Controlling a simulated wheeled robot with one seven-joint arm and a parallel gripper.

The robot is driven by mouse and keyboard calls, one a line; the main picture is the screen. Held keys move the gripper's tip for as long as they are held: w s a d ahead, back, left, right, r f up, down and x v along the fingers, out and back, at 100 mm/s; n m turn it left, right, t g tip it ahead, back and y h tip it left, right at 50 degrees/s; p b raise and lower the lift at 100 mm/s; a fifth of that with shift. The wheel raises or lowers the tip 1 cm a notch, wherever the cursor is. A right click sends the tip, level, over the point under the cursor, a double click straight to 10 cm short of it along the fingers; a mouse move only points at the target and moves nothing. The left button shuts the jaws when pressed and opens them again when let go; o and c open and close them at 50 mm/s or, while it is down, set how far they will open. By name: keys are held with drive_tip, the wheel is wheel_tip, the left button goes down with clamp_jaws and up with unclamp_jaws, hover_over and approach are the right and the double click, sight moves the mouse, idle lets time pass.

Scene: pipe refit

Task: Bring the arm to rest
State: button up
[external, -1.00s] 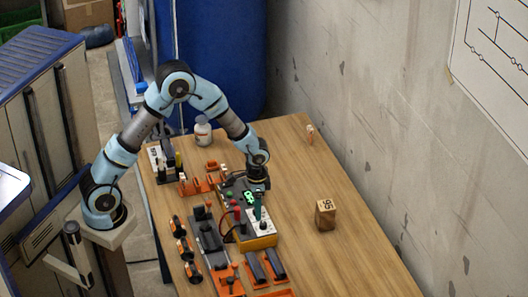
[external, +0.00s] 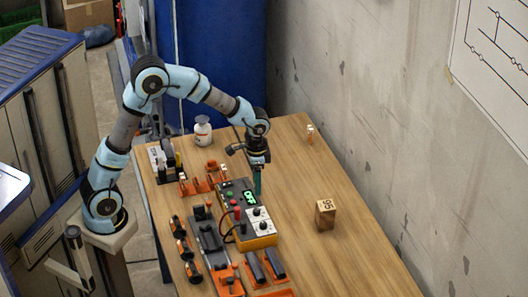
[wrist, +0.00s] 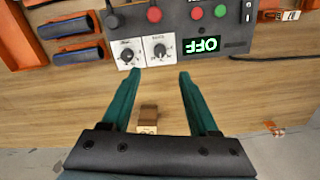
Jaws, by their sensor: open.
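My gripper (external: 257,185) hangs above the table, just behind and right of the control box, pointing down. In the wrist view my gripper (wrist: 160,75) has its two green fingers spread wide, with nothing between the tips. The control box (external: 262,241) is yellow and grey, with knobs, red and green buttons and a green display. In the wrist view the control box (wrist: 180,58) shows two dials, and its display (wrist: 206,45) reads OFF, upside down. The fingertips appear apart from the box.
A wooden block (external: 325,214) marked 95 stands on the table (external: 345,255) to the right. A white bottle (external: 203,131) stands at the back left. Orange fixtures (external: 205,178) and dark parts crowd the left side. The table's right side is mostly clear, beside a concrete wall (external: 370,100).

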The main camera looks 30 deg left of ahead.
idle(0.3)
drive_tip(key=s+a+f+n, duration=0.1)
drive_tip(key=a+n, duration=0.4)
drive_tip(key=a, duration=1)
drive_tip(key=s+a+f+n+t, duration=0.1)
drive_tip(key=s+a+n, duration=0.3)
drive_tip(key=a, duration=1.2)
drive_tip(key=shift+f+n+t, duration=0.25)
drive_tip(key=shift+n+t, duration=0.05)
drive_tip(key=shift+n, duration=0.4)
drive_tip(key=shift+a, duration=0.1)
drive_tip(key=shift+c, duration=0.2)
